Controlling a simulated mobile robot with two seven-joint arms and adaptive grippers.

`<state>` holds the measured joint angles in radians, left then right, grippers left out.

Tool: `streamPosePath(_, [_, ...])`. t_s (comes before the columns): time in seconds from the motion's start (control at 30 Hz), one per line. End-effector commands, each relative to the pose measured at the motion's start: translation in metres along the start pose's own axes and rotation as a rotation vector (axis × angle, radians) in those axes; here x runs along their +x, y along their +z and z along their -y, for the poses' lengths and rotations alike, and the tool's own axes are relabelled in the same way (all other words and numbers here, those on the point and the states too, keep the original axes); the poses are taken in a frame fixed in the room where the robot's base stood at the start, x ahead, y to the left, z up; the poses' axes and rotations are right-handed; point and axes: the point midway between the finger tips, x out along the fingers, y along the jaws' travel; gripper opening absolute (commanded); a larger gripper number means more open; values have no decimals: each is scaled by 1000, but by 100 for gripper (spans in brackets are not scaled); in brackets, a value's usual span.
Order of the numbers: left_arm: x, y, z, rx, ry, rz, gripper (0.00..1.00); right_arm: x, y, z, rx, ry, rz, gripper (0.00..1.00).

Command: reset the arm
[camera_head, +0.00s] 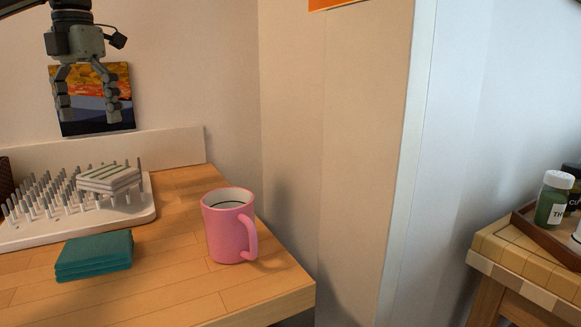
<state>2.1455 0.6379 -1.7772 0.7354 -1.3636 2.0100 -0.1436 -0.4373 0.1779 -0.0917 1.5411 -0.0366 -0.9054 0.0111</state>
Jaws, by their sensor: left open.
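My left gripper (88,112) hangs at the upper left, fingers pointing down. It is open and empty, in front of a picture (115,112) and above the wooden counter (190,290). It touches nothing that I can see. My right gripper does not show in the head view.
A pink mug (228,232) stands near the counter's right edge. A folded teal cloth (94,256) lies in front of a white peg rack (150,206) bearing a striped folded cloth (108,180). At right, a green jar (552,205) stands in a tray (540,230).

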Motion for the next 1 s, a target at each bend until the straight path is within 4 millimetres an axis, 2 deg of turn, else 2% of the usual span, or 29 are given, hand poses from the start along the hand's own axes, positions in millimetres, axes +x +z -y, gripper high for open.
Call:
streamPosePath(0.4, [73, 0, 0, 0, 0, 0, 100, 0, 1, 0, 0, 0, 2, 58])
streamPosePath(0.73, [110, -1, -1, -2, 2, 2, 100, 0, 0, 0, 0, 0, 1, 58])
streamPosePath(0.8, [98, 0, -1, -3, 4, 8, 100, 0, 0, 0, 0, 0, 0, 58])
streamPosePath(1.0, [83, 0, -1, -3, 3, 5, 100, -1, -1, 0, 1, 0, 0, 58])
